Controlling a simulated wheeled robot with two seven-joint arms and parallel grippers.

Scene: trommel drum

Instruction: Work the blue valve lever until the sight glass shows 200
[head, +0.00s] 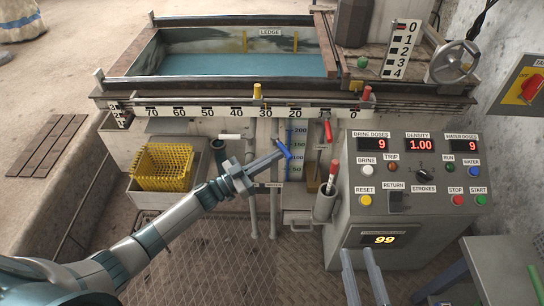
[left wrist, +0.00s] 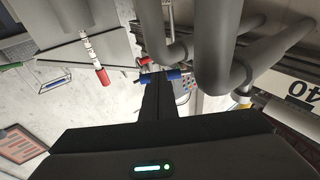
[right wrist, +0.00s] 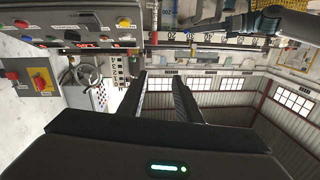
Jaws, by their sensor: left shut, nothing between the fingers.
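The blue valve lever (head: 284,148) sits at the left side of the sight glass (head: 298,150), whose scale is marked 50 to 200. The liquid level in the glass is too small to read surely. My left gripper (head: 277,156) is shut and empty, with its fingertips at the lever; I cannot tell if they touch it. In the left wrist view the blue lever (left wrist: 175,74) lies across the tips of the shut fingers (left wrist: 158,78). My right gripper (head: 362,262) is open and empty, low in front of the control panel; its parted fingers also show in the right wrist view (right wrist: 160,82).
A red lever (head: 328,131) hangs right of the glass, and a red-handled tool (head: 333,170) stands in a grey holder. The control panel (head: 415,225) shows 9, 1.00, 9 and 99. A yellow basket (head: 163,167) is at left. Grey pipes (left wrist: 215,45) run close to my left gripper.

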